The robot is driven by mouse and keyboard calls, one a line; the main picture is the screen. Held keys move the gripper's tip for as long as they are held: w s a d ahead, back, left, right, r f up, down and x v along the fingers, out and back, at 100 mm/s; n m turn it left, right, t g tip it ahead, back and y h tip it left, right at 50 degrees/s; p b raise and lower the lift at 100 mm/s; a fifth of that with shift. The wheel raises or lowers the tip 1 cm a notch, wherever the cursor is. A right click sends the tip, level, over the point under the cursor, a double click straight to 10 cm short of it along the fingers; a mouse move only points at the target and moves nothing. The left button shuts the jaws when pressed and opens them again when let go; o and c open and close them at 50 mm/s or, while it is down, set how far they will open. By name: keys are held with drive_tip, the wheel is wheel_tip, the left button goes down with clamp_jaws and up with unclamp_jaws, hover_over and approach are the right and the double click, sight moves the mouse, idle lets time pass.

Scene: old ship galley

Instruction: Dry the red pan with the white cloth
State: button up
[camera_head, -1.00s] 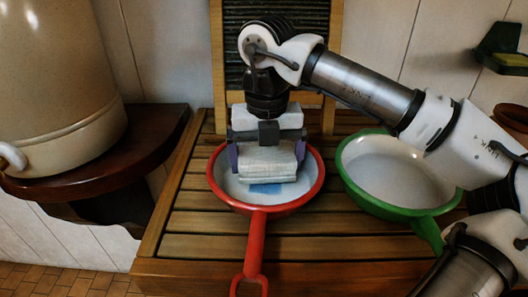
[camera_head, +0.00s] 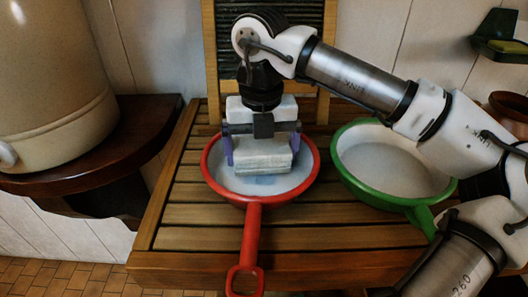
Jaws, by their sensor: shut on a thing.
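The red pan (camera_head: 209,180) stands on the slatted wooden counter, its red handle (camera_head: 250,235) pointing toward me. Its inside is pale, with a small bluish patch (camera_head: 262,180) just in front of the cloth. My gripper (camera_head: 262,148) is over the pan and shut on the white cloth (camera_head: 265,160), a thick folded block. The cloth is low inside the pan's rim. I cannot tell whether its underside touches the pan floor. The gripper and cloth hide the back part of the pan.
A green pan (camera_head: 390,170) stands close on the right, under my arm. A dark ribbed board in a wooden frame (camera_head: 208,60) stands behind. A large beige vessel (camera_head: 55,75) is on a dark shelf (camera_head: 150,140) at left. The counter's front left is bare.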

drive_tip(key=r, duration=0.1)
drive_tip(key=r+p, duration=0.1)
drive_tip(key=r, duration=0.2)
drive_tip(key=shift+s+a, duration=0.1)
drive_tip(key=shift+s, duration=0.2)
drive_tip(key=shift+w+r+p, duration=0.15)
drive_tip(key=shift+r+p, duration=0.5)
drive_tip(key=shift+r, duration=0.05)
drive_tip(key=shift+r+p, duration=0.7)
drive_tip(key=shift+r, duration=0.5)
